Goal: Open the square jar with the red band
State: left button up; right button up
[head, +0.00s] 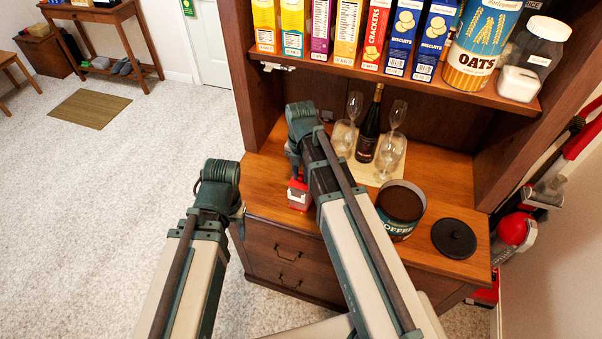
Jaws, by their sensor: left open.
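A small red object with a pale patch (299,194) stands on the wooden counter, partly covered by my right arm. It may be the square jar with the red band, but its full shape and top are hidden. My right gripper (294,166) is just above it, largely hidden by my own wrist. I cannot tell whether its fingers are open or touch the object. My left gripper (238,212) is open by the counter's left front edge, lower left of the red object, with little of its fingers showing.
An open coffee canister (401,205) stands right of my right arm, with a black round lid (453,238) beside it. Behind are a dark bottle (369,130) and several glasses on a tray (386,168). The upper shelf (400,82) holds boxes, an oats canister and a clear jar.

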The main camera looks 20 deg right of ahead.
aim_at(301, 176)
grip_shut()
jog(key=shift+r, duration=0.15)
jog(key=shift+r+p, duration=2.4)
jog(key=shift+p, duration=0.1)
